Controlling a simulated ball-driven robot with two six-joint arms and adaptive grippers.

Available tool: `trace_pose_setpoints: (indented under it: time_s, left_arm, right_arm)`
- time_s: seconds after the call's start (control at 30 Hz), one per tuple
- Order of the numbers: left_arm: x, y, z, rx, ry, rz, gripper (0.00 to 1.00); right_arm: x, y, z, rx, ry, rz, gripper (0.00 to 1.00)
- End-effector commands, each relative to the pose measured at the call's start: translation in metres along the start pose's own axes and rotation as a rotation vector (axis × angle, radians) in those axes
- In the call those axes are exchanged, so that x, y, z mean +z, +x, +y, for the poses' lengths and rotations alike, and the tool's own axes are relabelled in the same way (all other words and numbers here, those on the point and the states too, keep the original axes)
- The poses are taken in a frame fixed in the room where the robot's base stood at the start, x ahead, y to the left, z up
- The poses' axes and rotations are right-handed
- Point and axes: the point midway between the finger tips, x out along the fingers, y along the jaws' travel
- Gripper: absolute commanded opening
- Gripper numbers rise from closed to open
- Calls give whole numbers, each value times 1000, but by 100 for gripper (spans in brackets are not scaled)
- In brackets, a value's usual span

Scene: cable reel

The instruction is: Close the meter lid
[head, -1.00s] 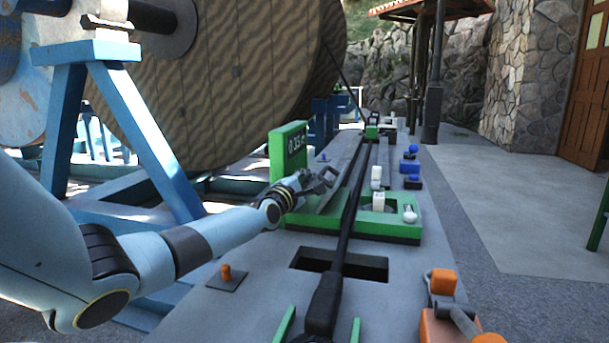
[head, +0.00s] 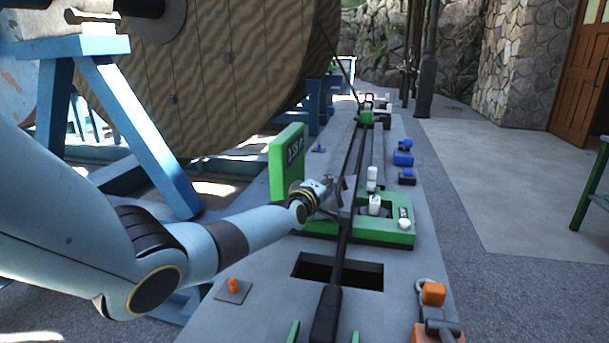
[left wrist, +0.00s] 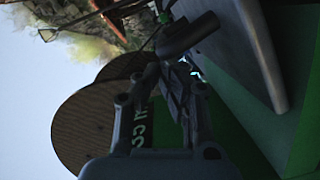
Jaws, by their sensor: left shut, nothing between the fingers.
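The meter is a green unit on the grey bench, with an upright green display panel (head: 287,163) and a low green base (head: 383,234). A grey plate that looks like its lid (head: 347,192) stands tilted beside the black cable; in the left wrist view the grey lid (left wrist: 242,55) fills the upper right. My left gripper (head: 333,193) is shut and empty on the panel side of the lid, at or very near it. In the left wrist view the gripper (left wrist: 185,65) has dark fingers overlapping the lid's edge; contact is unclear. My right gripper is out of view.
The black cable (head: 345,235) runs along the bench through the meter. White knobs (head: 375,204) stand on the base's right side. A dark slot (head: 340,271), an orange-topped clamp (head: 433,294) and blue parts (head: 403,158) lie around it. A large wooden reel (head: 215,80) stands behind left.

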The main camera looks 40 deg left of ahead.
Motion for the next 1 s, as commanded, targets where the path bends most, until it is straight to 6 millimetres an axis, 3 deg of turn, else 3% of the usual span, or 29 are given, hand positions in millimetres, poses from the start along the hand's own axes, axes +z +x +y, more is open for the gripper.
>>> trace_pose_setpoints:
  time_s: [0.2, 1.0]
  left_arm:
    - [11, 3, 2, -34, 136, 0, 0]
    - [20, 5, 0, -32, 134, 1, 0]
  right_arm:
    - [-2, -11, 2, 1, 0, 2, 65]
    - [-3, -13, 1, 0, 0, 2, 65]
